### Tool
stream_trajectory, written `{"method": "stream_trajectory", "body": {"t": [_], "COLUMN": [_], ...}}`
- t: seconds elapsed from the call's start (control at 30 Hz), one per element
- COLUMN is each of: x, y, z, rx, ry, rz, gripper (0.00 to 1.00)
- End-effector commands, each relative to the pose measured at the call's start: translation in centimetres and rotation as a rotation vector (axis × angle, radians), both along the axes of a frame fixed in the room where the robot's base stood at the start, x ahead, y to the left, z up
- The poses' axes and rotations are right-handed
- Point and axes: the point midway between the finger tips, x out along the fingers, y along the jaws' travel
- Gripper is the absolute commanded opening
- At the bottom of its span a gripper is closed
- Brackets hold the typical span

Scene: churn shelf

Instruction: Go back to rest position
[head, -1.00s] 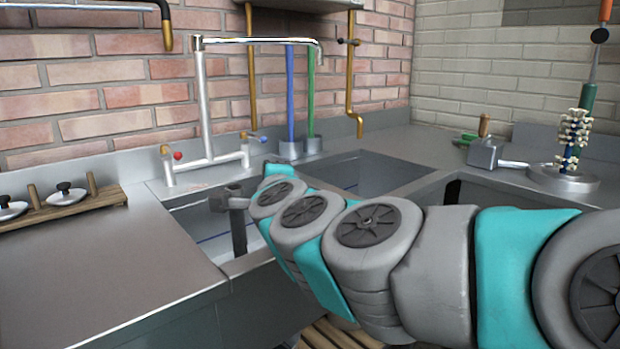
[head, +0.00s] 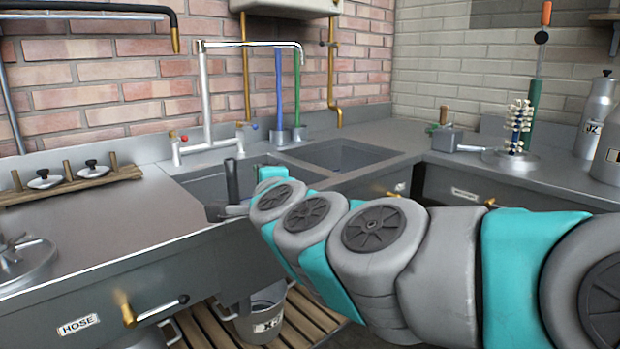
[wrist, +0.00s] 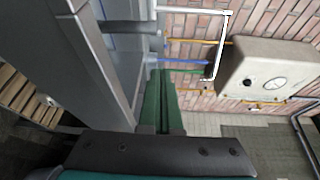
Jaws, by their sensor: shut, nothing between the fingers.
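My gripper shows in the wrist view as two green fingers (wrist: 161,88) pressed together with nothing between them. In the head view the dark end of my arm (head: 231,182) stands in front of the sink basin (head: 205,185), near the counter's front edge. The fingertips are hard to make out there. My teal and grey arm reaches in from the right side and hides part of the counter fronts.
A chrome faucet (head: 205,105) rises behind the basin. A second basin (head: 340,153) lies beyond. A bucket (head: 262,318) stands on wooden slats below. A wooden rack (head: 72,188) is at left; a brush stand (head: 518,160) and canisters (head: 593,118) are at right. The left counter is mostly clear.

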Motion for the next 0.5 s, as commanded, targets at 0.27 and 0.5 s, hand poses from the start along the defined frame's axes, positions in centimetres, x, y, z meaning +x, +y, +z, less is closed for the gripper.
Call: {"method": "stream_trajectory", "body": {"t": [0.27, 0.5], "x": [-1.8, -5.0], "y": [1.2, 1.6], "z": [-1.6, -5.9], "rx": [-0.162, -0.418], "ry": [-0.007, 0.019], "rz": [0.130, 0.312], "gripper": [0.00, 0.00]}}
